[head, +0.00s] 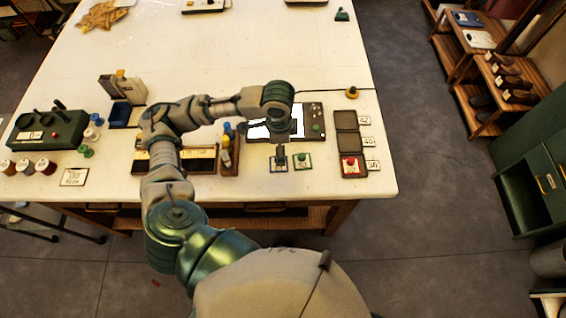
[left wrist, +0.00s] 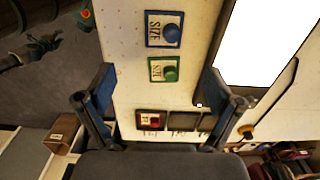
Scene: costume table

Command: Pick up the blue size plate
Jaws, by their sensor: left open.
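The blue size plate (head: 278,164) lies flat near the front edge of the white table, a square with a round blue knob. It also shows in the left wrist view (left wrist: 165,29), near the top, beyond my fingertips. A green size plate (head: 302,161) lies to its right; in the left wrist view the green plate (left wrist: 163,69) is between my fingertips. A red plate (head: 350,166) sits in the front compartment of a dark tray (head: 346,119). My left gripper (left wrist: 158,74) is open and empty above the plates. My right gripper is not in view.
A lit white panel (left wrist: 262,40) in a dark frame is beside the plates. A bottle holder (head: 229,165) stands left of the blue plate. Numbered cards (head: 370,142) lie right of the tray. The back of the table is mostly clear.

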